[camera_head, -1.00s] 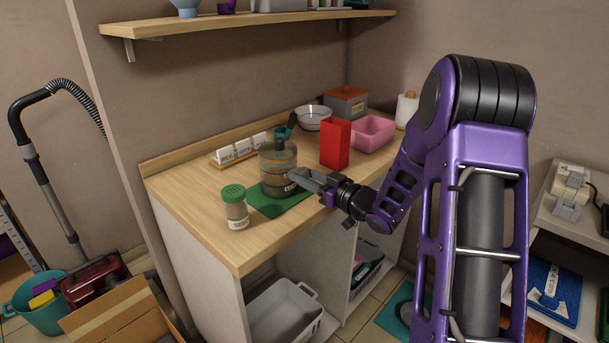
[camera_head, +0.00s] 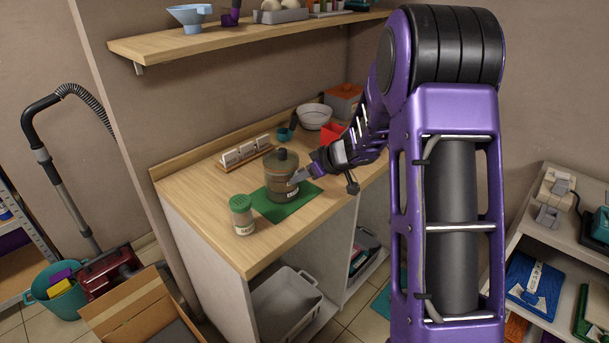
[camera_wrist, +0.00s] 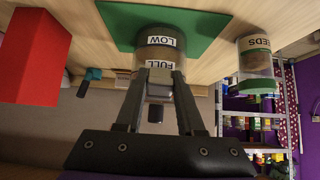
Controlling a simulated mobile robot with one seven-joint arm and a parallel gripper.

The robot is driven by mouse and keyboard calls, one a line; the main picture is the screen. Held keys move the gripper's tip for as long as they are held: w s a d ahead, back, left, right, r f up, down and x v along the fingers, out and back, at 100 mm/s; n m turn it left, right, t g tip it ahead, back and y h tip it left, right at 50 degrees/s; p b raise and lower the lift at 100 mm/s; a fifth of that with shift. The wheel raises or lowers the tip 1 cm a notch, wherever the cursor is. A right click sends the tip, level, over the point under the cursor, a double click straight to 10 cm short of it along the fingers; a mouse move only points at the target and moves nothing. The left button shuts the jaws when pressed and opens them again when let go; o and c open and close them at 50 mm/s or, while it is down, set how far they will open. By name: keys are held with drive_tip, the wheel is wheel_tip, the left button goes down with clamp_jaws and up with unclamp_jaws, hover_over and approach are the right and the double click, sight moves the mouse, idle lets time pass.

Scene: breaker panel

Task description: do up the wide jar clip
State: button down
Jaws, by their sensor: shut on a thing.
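The wide jar (camera_head: 284,187) stands upright on a green mat (camera_head: 262,206) near the counter's front, with a dark knobbed lid (camera_head: 282,157) on top. In the wrist view, which is upside down, the jar (camera_wrist: 160,41) shows labels reading LOW and FULL. My gripper (camera_head: 298,174) reaches in from the right against the jar's upper front side. In the wrist view its fingers (camera_wrist: 160,78) converge close by the FULL label, at the lid edge. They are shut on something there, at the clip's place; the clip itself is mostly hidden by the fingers.
A green-lidded seeds jar (camera_head: 242,216) stands left of the mat. A red box (camera_head: 332,132) is behind my arm; it looms at the left of the wrist view (camera_wrist: 33,55). A teal scoop (camera_head: 285,134), a bowl (camera_head: 314,117) and a card rack (camera_head: 245,153) stand farther back.

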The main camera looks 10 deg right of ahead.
drive_tip(key=shift+w+a+r+g+h, duration=0.2)
drive_tip(key=shift+g+h, duration=0.35)
drive_tip(key=shift+g, duration=0.15)
drive_tip(key=shift+w+a+r+g+h, duration=0.15)
drive_tip(key=shift+w+g+h, duration=0.1)
drive_tip(key=shift+g+h, duration=0.35)
drive_tip(key=shift+w+a+r+g+h, duration=0.2)
drive_tip(key=shift+g+h, duration=0.25)
drive_tip(key=shift+g, duration=0.35)
drive_tip(key=c, duration=0.5)
unclamp_jaws()
drive_tip(key=v, duration=1.7)
drive_tip(key=shift+w+r, duration=0.15)
drive_tip(key=shift+r, duration=0.15)
